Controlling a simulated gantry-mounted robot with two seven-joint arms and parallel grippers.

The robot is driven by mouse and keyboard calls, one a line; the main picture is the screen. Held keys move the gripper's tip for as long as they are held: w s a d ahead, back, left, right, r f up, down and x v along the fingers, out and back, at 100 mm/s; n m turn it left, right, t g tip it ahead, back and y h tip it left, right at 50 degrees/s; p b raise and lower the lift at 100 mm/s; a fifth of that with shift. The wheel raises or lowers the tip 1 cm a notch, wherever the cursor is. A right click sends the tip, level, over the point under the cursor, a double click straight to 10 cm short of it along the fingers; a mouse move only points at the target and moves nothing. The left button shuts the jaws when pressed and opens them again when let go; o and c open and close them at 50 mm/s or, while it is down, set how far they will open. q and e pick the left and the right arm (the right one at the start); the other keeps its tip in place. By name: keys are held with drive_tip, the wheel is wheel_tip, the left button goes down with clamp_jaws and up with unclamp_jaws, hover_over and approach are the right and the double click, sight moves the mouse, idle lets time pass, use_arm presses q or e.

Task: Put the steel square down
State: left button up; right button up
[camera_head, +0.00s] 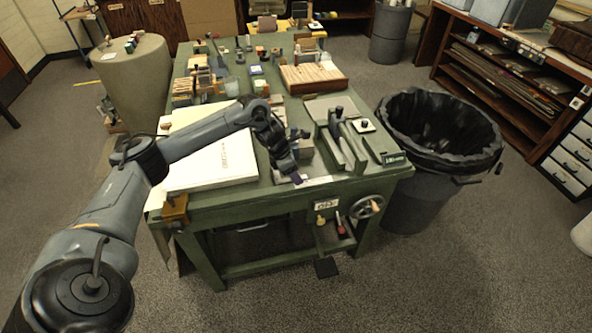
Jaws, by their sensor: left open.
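My left arm reaches in from the left over the green table (230,203). My left gripper (296,179) points down at the table's front edge and is open. Its fingertips look dark purple and small. A thin pale, metal-looking strip (318,181) lies flat along the front edge beside the fingertips; it may be the steel square, but its full shape is unclear. The gripper and wrist hide part of that spot, and I cannot tell whether the fingertips touch the strip. My right gripper is not in view.
A large white board (213,164) lies under my left forearm. A green metal fixture (345,143) stands right of the gripper. A wooden box of blocks (314,77) and several small items stand farther back. A black-lined bin (424,190) adjoins the table's right side.

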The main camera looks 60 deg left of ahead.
use_arm(q)
drive_tip(key=a+p+v, duration=0.1)
drive_tip(key=p+v, duration=0.1)
drive_tip(key=v, duration=0.9)
drive_tip(key=w+d+f+n+t, duration=0.1)
drive_tip(key=d+f+n, duration=0.3)
drive_tip(key=d, duration=0.6)
drive_tip(key=w+d+f+n+t+h, duration=0.1)
drive_tip(key=d+f+n, duration=0.3)
drive_tip(key=d, duration=0.6)
drive_tip(key=w+d+f+n+t, duration=0.1)
drive_tip(key=d+f+n+t, duration=0.1)
drive_tip(key=d+f, duration=0.55)
drive_tip(key=s+d+n, duration=0.6)
drive_tip(key=d+n, duration=0.2)
drive_tip(key=n, duration=0.1)
drive_tip(key=s+a+n+g+y, duration=0.1)
drive_tip(key=s+n+g, duration=0.3)
drive_tip(key=s+n, duration=1.3)
drive_tip(key=shift+a+r+n+y, duration=0.4)
drive_tip(key=shift+n+y, duration=0.3)
drive_tip(key=shift+n, duration=0.5)
drive_tip(key=shift+s, duration=0.1)
